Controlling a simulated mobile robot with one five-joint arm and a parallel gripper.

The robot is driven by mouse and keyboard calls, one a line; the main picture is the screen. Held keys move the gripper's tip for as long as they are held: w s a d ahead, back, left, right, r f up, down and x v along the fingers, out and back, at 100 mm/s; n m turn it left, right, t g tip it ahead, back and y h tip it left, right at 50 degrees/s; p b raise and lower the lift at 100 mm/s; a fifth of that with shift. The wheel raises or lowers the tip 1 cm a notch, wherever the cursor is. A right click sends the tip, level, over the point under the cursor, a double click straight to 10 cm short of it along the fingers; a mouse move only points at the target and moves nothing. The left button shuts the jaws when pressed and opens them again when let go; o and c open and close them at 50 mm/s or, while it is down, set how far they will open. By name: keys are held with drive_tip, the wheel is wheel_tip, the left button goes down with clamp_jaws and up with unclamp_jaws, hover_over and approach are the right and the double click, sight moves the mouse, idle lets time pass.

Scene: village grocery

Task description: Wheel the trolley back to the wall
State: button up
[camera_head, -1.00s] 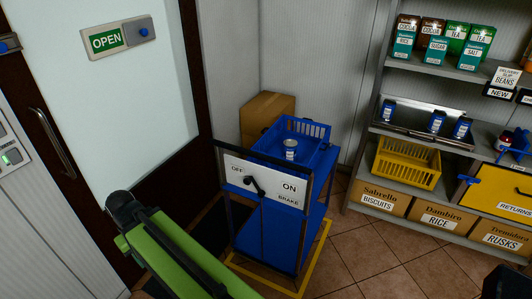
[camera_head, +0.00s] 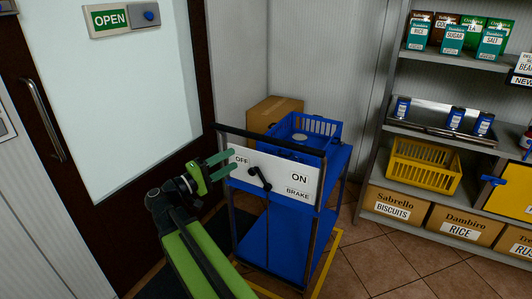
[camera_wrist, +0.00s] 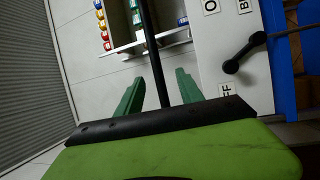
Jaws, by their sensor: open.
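The blue trolley (camera_head: 275,225) stands beside the door, partly over a yellow floor outline. Its white front panel (camera_head: 280,178) bears OFF, ON and BRAKE labels. The black brake lever (camera_head: 260,178) slants with its knob toward OFF; it also shows in the wrist view (camera_wrist: 244,54). A black handle bar (camera_head: 270,140) runs along the trolley's top front edge. My gripper (camera_head: 235,160) is open and empty, its green fingers near the panel's left end. In the wrist view a dark bar, apparently the handle, runs between the fingers (camera_wrist: 160,78); whether they touch it is unclear.
A blue basket (camera_head: 325,127) holding a can sits on the trolley, with a cardboard box (camera_head: 277,109) behind. A glazed door (camera_head: 140,90) is at left. Stocked shelves (camera_head: 372,180) with a yellow basket (camera_head: 424,166) stand right. Tiled floor (camera_head: 380,265) is clear at lower right.

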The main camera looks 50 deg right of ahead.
drive_tip(key=r+p+x, duration=0.1)
drive_tip(key=p+x, duration=0.2)
drive_tip(key=x, duration=1.4)
drive_tip(key=shift+r, duration=0.25)
drive_tip(key=shift+s+d, duration=0.1)
drive_tip(key=shift+d, duration=0.05)
clamp_jaws()
idle(0.4)
